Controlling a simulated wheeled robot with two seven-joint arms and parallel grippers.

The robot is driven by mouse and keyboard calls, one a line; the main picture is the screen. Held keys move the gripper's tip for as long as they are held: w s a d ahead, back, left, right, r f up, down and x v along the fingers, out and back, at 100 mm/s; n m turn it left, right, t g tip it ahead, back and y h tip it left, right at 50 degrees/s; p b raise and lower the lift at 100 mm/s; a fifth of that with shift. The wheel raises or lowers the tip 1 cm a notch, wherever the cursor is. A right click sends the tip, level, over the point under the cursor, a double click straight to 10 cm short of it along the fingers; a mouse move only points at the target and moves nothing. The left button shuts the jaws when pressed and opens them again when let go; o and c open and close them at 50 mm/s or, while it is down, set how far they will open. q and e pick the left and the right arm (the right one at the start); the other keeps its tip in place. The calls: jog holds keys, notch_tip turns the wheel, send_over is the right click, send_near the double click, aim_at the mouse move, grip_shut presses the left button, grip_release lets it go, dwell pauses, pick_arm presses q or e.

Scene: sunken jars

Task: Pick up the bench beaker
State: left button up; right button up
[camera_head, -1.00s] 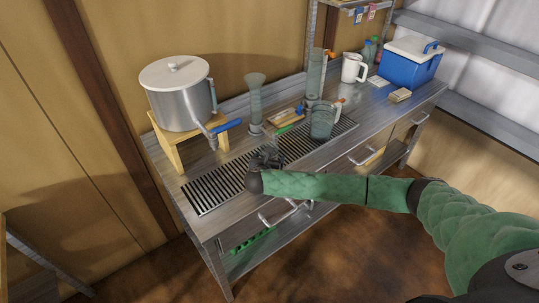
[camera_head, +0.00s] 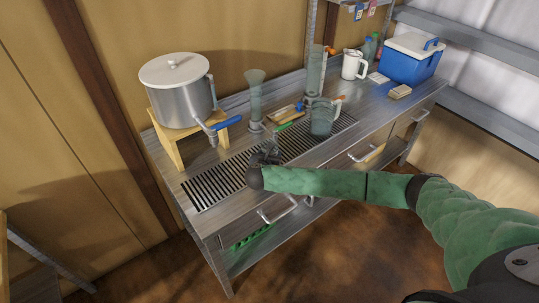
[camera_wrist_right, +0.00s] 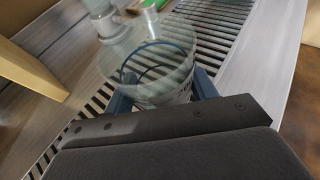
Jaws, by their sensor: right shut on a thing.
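The bench beaker (camera_wrist_right: 150,62) is a clear glass vessel with a wide round rim and pale marks low on its wall, seen in the right wrist view. My right gripper (camera_wrist_right: 163,92) is shut on it, one blue finger on each side. In the head view my right gripper (camera_head: 268,156) is low over the slotted grate (camera_head: 215,185), and the beaker is mostly hidden in the dark jaws there. I cannot tell whether its base touches the grate. My left gripper is in neither view.
A glass jug with a handle (camera_head: 322,118) stands right of my gripper. A flared glass (camera_head: 255,95) and a tall cylinder (camera_head: 315,72) stand behind. A steel pot (camera_head: 180,95) sits on a wooden stand at left. A blue cooler (camera_head: 410,62) is at far right.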

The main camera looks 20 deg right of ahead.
jog(key=shift+r, duration=0.15)
jog(key=r+b, duration=0.1)
jog(key=r, duration=0.1)
jog(key=r+b, duration=0.1)
jog(key=r, duration=0.1)
jog(key=shift+s+d+b, duration=0.3)
jog(key=shift+d, duration=0.05)
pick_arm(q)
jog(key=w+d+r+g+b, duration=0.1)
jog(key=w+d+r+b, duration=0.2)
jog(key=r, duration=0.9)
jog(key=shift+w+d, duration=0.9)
pick_arm(e)
jog(key=s+d+r, duration=0.6)
jog(key=s+d, duration=0.1)
jog(key=shift+s+d+r, duration=0.2)
jog(key=shift+s+r, duration=0.15)
jog(key=shift+s, duration=0.05)
